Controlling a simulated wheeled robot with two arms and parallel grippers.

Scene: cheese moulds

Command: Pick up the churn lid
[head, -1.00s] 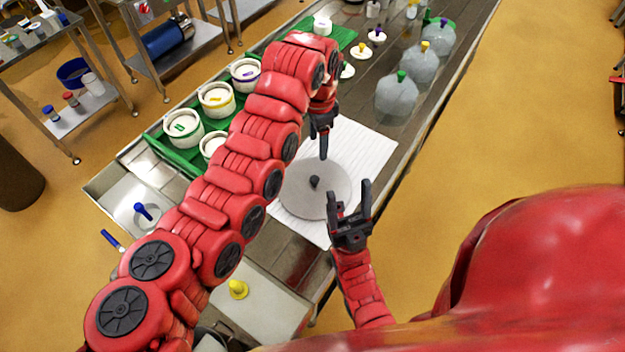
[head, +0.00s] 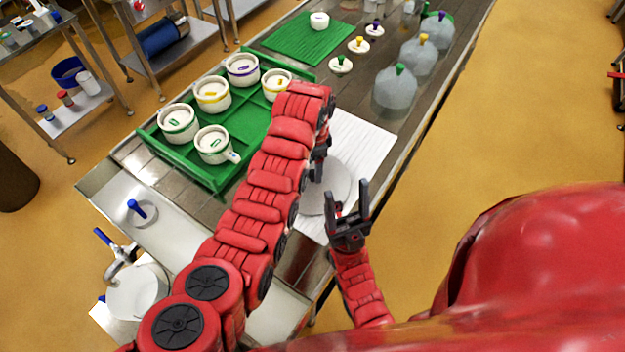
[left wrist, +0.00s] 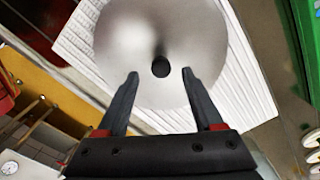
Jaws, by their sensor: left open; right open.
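The churn lid (head: 338,183) is a flat grey metal disc lying on a white ribbed mat (head: 362,143) on the counter. In the left wrist view the lid (left wrist: 200,40) shows a dark knob (left wrist: 161,67) at its middle. My left gripper (left wrist: 160,85) is open, its two fingers on either side of the knob's line, with the knob just past the fingertips. In the head view my left gripper (head: 320,165) is over the lid, and my arm hides the knob and part of the lid. My right gripper (head: 348,200) is open and empty near the lid's right edge.
A green tray (head: 240,140) with several white moulds stands left of my left arm. Clear jugs (head: 395,92) stand along the counter's right edge.

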